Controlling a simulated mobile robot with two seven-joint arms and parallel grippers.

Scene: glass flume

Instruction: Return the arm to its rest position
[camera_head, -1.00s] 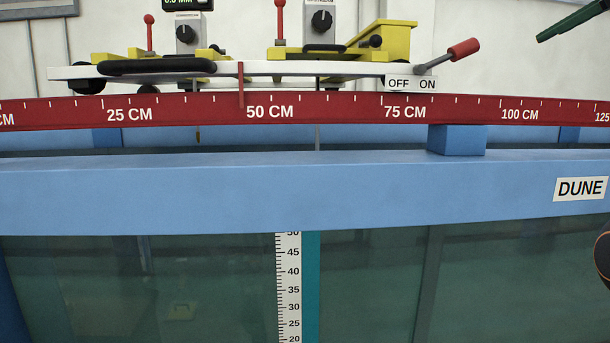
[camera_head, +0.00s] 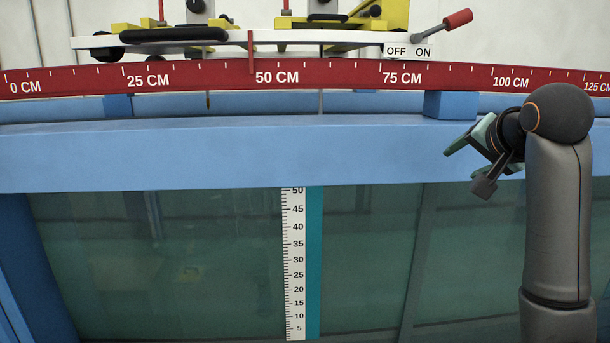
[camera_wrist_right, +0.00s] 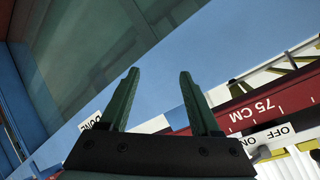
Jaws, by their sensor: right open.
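My right arm (camera_head: 556,220) stands at the right of the head view, bent at its top. Its green-fingered right gripper (camera_head: 455,143) points left, in front of the flume's blue top rail (camera_head: 250,155). In the right wrist view the two green fingers of the right gripper (camera_wrist_right: 155,100) are apart with nothing between them. The red-handled OFF/ON lever (camera_head: 458,19) on the white carriage plate is apart from the gripper and tilts up to the right. My left gripper is not in view.
A red scale rail (camera_head: 300,75) marked in centimetres runs along the flume's top. A blue block (camera_head: 450,104) sits below it. A white vertical ruler (camera_head: 294,260) is on the glass wall (camera_head: 160,260). The space before the glass at left and middle is clear.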

